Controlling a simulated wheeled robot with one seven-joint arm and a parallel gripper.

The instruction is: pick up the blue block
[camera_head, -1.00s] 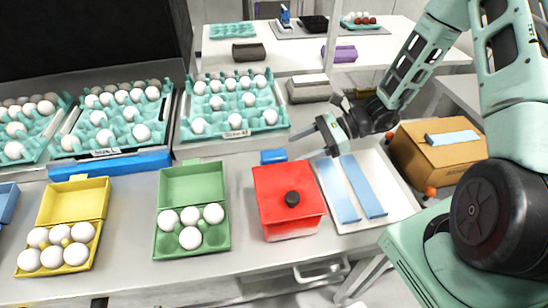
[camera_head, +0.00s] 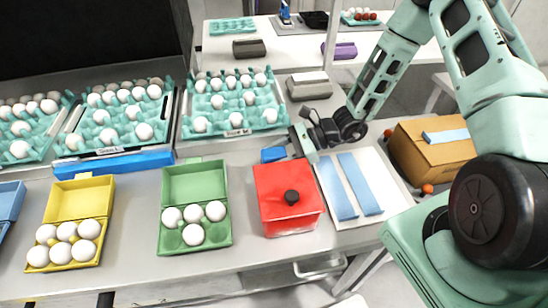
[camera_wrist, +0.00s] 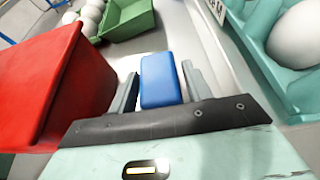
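The small blue block (camera_head: 272,155) lies on the grey table behind the red box, in front of the right egg tray. In the wrist view the blue block (camera_wrist: 160,80) sits between the two fingers of my gripper (camera_wrist: 161,88). A gap shows on the block's right side, and the left finger is close to its left side. In the head view my gripper (camera_head: 294,147) is at the block's right end. The fingers are apart; I cannot tell whether either touches the block.
The red box (camera_head: 283,215) with a black knob stands just in front of the block. An egg tray (camera_head: 232,131) is close behind. A green carton (camera_head: 193,187) with eggs stands left. A white tray (camera_head: 353,218) with blue strips lies to the right.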

